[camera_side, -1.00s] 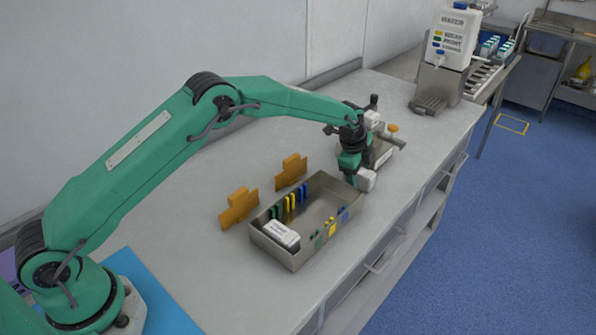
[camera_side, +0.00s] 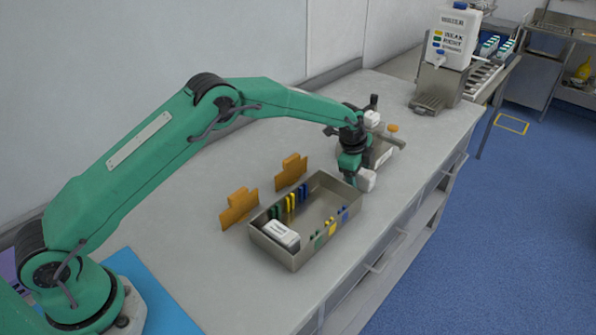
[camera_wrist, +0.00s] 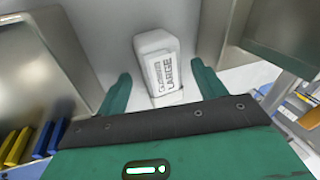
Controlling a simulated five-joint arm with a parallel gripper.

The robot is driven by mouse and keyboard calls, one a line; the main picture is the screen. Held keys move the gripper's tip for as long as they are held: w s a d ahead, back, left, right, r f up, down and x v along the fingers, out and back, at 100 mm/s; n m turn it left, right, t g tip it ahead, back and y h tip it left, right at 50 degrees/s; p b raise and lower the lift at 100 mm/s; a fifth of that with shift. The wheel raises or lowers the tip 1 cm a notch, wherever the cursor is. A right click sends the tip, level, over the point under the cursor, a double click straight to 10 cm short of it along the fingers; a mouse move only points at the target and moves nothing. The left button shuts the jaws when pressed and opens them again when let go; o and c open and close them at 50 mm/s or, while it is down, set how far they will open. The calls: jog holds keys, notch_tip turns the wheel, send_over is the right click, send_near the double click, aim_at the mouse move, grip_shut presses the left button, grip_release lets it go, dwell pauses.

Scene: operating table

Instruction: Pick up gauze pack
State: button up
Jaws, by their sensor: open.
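My gripper (camera_wrist: 161,75) is open around the line to this pack, with nothing held. In the side view my gripper (camera_side: 352,176) is at the near end of the far metal tray (camera_side: 398,146) and hides part of it. A second white pack (camera_side: 281,234) lies at the near left end of the closer metal tray (camera_side: 292,264), away from my gripper.
The closer tray has blue, yellow and green dividers (camera_side: 291,203) along its sides. Two orange brackets (camera_side: 239,208) stand on the counter to its left. A white water container (camera_side: 452,40) stands at the back right. The counter's front edge runs close to the trays' right.

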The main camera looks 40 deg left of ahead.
jog(key=shift+f, duration=0.1)
dwell(0.3)
jog(key=c, duration=1.5)
